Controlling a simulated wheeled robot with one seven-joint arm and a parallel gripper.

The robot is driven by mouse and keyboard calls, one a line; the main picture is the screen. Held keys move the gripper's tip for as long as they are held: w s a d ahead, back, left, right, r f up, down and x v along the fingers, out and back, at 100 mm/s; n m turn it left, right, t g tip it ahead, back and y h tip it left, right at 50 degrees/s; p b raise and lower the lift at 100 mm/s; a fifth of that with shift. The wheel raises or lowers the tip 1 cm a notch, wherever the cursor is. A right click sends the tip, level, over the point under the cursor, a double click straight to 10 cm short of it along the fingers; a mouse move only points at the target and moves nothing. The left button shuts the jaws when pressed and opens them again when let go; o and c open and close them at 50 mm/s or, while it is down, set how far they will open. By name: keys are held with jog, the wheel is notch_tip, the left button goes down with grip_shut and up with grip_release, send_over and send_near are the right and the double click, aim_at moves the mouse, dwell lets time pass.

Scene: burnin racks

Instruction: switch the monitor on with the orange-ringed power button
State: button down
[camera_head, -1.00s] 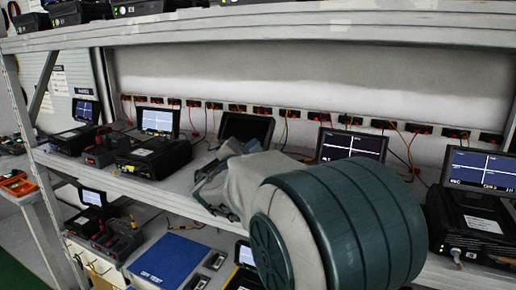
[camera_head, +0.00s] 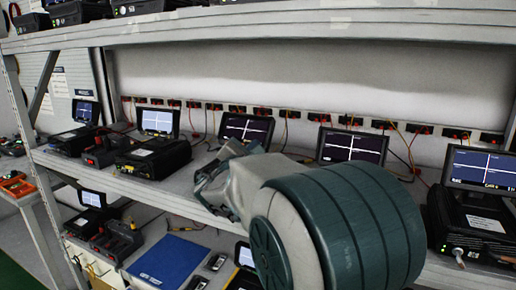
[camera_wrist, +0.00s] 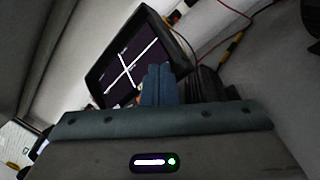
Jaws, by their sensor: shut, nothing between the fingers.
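The monitor (camera_head: 246,128) stands on the middle shelf, just behind my arm's end. Its screen is lit, dark with a pale cross of lines. It also shows tilted in the wrist view (camera_wrist: 120,60), close beyond my gripper. My gripper (camera_wrist: 158,84) is shut and empty, its fingertips in front of the lower edge of the screen. In the head view my arm hides the fingertips and the unit below the monitor. The orange-ringed power button is not clearly visible; I cannot tell whether the fingers touch it.
Similar lit monitors stand left (camera_head: 158,121) and right (camera_head: 352,146) on the same shelf (camera_head: 150,190). A row of sockets with red and yellow cables runs behind them. The upper shelf edge (camera_head: 300,22) lies above. A blue folder (camera_head: 167,261) is below.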

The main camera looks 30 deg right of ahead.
jog(key=shift+s+a+r, duration=0.4)
jog(key=shift+a+r, duration=0.05)
jog(key=shift+r, duration=0.05)
dwell(0.3)
jog(key=shift+s+a+r+p, duration=0.4)
jog(key=shift+s+a+r, duration=0.2)
jog(key=shift+a+r, duration=0.25)
jog(key=shift+s+a+r+p, duration=0.35)
jog(key=shift+s+a+r, duration=0.25)
jog(key=shift+a+r, duration=0.15)
jog(key=shift+d, duration=0.2)
